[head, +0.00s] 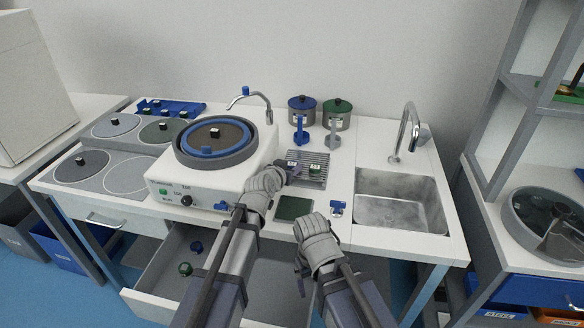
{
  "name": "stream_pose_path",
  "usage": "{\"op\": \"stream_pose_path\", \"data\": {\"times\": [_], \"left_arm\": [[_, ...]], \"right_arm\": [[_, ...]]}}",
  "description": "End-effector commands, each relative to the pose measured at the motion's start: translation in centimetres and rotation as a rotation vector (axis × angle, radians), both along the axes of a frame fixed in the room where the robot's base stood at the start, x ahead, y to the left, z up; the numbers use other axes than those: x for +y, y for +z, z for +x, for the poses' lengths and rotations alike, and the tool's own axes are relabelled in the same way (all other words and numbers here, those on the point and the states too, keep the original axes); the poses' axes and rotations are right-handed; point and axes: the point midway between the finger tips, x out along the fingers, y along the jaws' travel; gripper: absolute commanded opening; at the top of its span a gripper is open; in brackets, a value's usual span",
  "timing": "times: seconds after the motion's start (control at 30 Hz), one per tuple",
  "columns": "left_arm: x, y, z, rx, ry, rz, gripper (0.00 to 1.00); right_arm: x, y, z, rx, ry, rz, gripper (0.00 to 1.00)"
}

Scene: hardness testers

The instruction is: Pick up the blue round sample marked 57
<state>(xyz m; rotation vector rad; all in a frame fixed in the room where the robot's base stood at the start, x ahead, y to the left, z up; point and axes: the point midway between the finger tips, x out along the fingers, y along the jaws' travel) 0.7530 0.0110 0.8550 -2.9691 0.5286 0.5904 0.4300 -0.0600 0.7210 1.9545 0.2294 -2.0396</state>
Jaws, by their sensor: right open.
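A small blue sample (292,164) with a pale label sits at the left of the grey slotted rack (322,182); its marking is too small to read. A green sample (316,168) sits to its right on the rack. My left gripper (284,171) reaches the rack's left edge, close beside the blue sample. Its fingers are small and partly hidden, so I cannot tell whether they touch it. My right gripper (301,266) is open and lower, over the worktop's front edge. Another blue piece (196,246) and a green piece (185,268) lie in the open drawer.
A polishing machine (215,150) with a tap stands left of the rack. Blue (302,112) and green (337,116) lidded pots stand behind. A sink (402,202) is at right. A dark green pad (293,208) lies in front of the rack. The drawer (155,286) is open below.

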Motion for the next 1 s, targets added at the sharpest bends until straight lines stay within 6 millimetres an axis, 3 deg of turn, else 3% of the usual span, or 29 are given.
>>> {"op": "stream_pose_path", "data": {"times": [0.03, 0.4, 0.77, 1.0], "left_arm": [[0.0, 0.0, 0.0, 0.000, 0.000, 0.000, 0.39], [0.0, 0.0, 0.0, 0.000, 0.000, 0.000, 0.00], [0.0, 0.1, 0.0, 0.000, 0.000, 0.000, 0.00], [0.0, 1.8, 0.0, 0.000, 0.000, 0.000, 0.00]], "right_arm": [[0.0, 0.0, 0.0, 0.000, 0.000, 0.000, 0.86], [0.0, 0.0, 0.0, 0.000, 0.000, 0.000, 0.86], [0.0, 0.2, 0.0, 0.000, 0.000, 0.000, 0.86], [0.0, 1.8, 0.0, 0.000, 0.000, 0.000, 0.86]]}}
